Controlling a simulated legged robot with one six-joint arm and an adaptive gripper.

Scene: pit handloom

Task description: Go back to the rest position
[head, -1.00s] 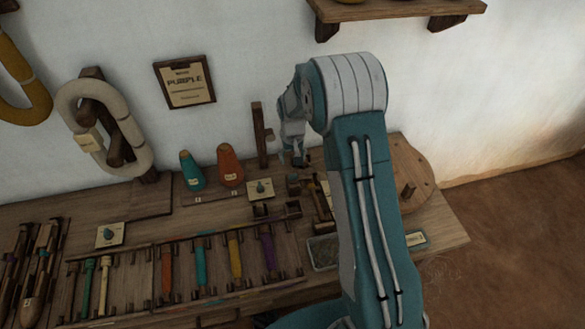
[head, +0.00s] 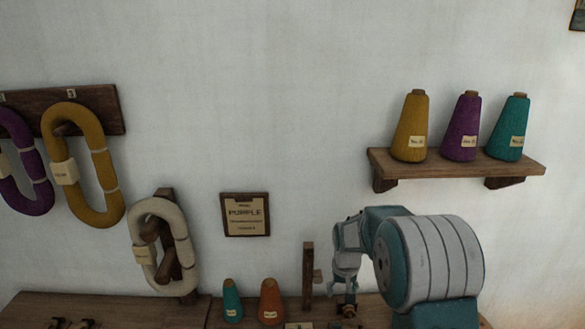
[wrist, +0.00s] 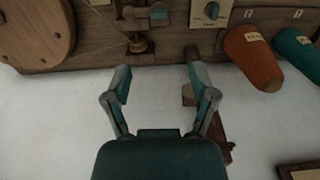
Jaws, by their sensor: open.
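My gripper (head: 346,300) hangs over the back of the wooden bench, just right of a wooden post with a peg (head: 308,277). In the wrist view its two fingers (wrist: 158,72) are spread apart with nothing between them. That view is turned over, with the bench at the top and the white wall below. Part of the post shows behind the right finger there. My arm hides some of the bench at the lower right of the head view.
A teal cone (head: 232,302) and an orange cone (head: 270,302) stand on the bench. A wall shelf (head: 455,163) with mustard, purple and teal cones is above my arm. Yarn hanks (head: 98,160) and a PURPLE card (head: 245,214) hang left. The wall between is bare.

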